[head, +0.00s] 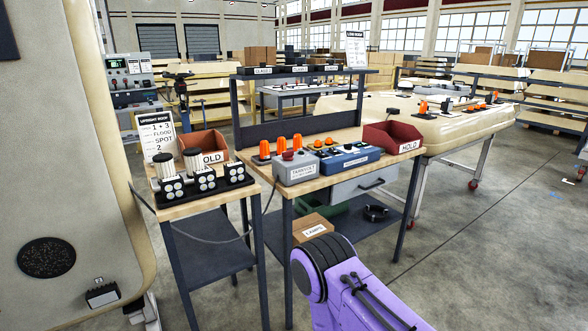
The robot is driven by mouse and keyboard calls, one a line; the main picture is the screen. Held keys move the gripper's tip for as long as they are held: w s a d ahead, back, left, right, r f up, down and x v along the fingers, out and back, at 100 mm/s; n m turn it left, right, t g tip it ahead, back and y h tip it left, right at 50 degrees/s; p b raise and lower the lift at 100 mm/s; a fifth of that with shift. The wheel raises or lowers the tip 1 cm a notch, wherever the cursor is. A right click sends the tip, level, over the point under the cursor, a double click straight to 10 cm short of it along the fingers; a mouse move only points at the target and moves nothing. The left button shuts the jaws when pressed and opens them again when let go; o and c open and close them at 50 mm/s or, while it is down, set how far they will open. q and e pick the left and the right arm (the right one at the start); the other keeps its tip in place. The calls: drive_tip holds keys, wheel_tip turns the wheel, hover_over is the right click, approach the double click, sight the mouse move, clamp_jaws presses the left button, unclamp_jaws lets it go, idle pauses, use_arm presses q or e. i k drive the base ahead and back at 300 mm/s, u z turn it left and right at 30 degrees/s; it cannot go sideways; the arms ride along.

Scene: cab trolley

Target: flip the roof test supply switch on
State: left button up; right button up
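A grey box (296,169) with a red button on top and a white label stands on the wooden bench. A blue box (343,158) with small controls on top and a label stands just right of it. The labels are too small to read surely, so I cannot tell which box, if either, carries the roof test supply switch or how it is set. A purple link of my own arm (350,285) comes in at the bottom, in front of the bench. Neither gripper shows in the head view.
Orange lamps (297,142) stand behind the boxes. A red HOLD bin (391,137) is at the bench's right end. A smaller table (200,205) on the left carries lamp units and an OLD bin (203,143). A cream cab roof (440,128) lies behind. Open floor lies right (500,240).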

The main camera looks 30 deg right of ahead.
sight(288, 156)
drive_tip(key=z, duration=0.5)
drive_tip(key=i, duration=1)
drive_tip(key=z, duration=0.15)
